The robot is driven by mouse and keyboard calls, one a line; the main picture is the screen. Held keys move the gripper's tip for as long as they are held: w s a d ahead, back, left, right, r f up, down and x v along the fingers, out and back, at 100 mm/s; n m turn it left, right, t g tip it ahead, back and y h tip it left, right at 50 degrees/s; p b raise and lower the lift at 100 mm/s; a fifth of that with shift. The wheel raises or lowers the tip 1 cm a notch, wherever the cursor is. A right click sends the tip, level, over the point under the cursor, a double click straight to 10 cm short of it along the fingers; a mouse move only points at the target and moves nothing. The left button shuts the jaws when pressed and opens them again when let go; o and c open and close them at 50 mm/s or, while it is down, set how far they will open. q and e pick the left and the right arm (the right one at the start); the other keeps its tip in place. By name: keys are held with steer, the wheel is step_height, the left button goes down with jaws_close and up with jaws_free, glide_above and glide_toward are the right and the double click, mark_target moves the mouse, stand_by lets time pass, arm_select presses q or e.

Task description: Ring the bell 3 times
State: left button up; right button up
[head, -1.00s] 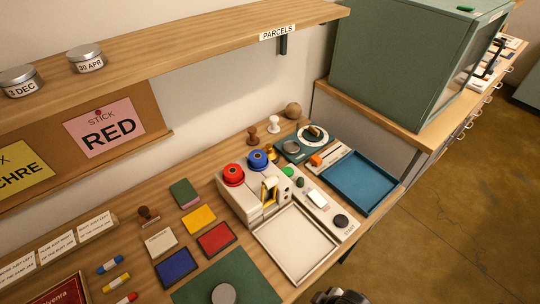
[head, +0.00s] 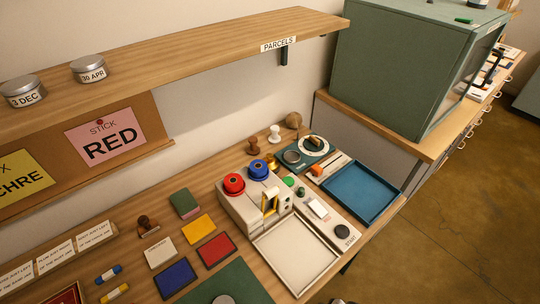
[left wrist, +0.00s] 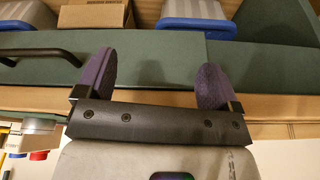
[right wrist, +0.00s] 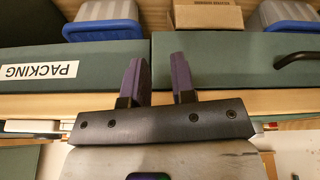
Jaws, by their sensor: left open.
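A small gold-coloured piece (head: 271,160), partly hidden behind the blue-topped knob (head: 257,168), may be the bell; it is too small to be sure. No other bell is clear in the head view. My left gripper (left wrist: 153,80) shows in the left wrist view with its purple fingers wide apart and nothing between them. My right gripper (right wrist: 160,80) shows in the right wrist view with its fingers apart by a narrower gap, also empty. Neither gripper shows in the head view, so both are away from the gold piece.
A grey machine (head: 242,207) with red and blue knobs stands beside a pale tray (head: 297,253). A blue tray (head: 362,192) lies to its right. A wooden shelf (head: 200,50) overhangs the back of the table. A green cabinet (head: 400,70) stands at the right. Ink pads and stamps crowd the left.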

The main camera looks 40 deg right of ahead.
jaws_close()
steer(key=shift+a, duration=0.15)
stand_by(1.0)
